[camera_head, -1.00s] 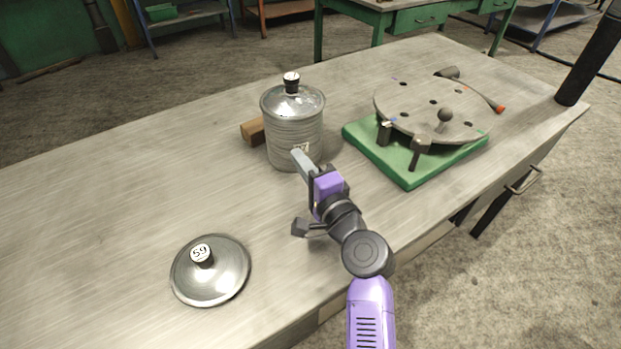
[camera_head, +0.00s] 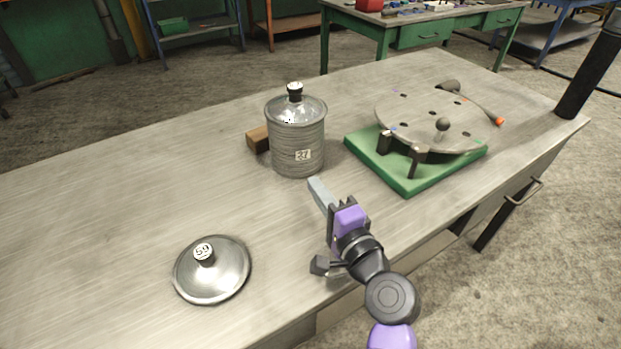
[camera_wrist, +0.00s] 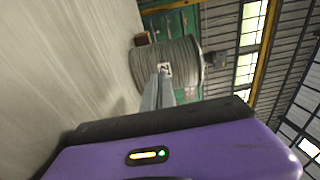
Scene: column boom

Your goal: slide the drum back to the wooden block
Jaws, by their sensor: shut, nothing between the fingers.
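The drum (camera_head: 297,140) is a ribbed grey metal can with a shiny lid, a black knob and a small number label. It stands upright on the table in the head view. The wooden block (camera_head: 258,139) lies just behind it to the left, partly hidden by the drum; I cannot tell whether they touch. My gripper (camera_head: 315,186) is shut and empty, just in front of the drum at the lower right, with a small gap. In the wrist view the drum (camera_wrist: 172,62) is beyond the fingertips, and a bit of the wooden block (camera_wrist: 142,39) shows past it.
A loose lid (camera_head: 214,270) with a numbered black knob lies at the table's front left. A green base with a round holed plate (camera_head: 415,165) stands right of the drum. A dark post (camera_head: 590,75) rises at the right table corner. The table's left side is clear.

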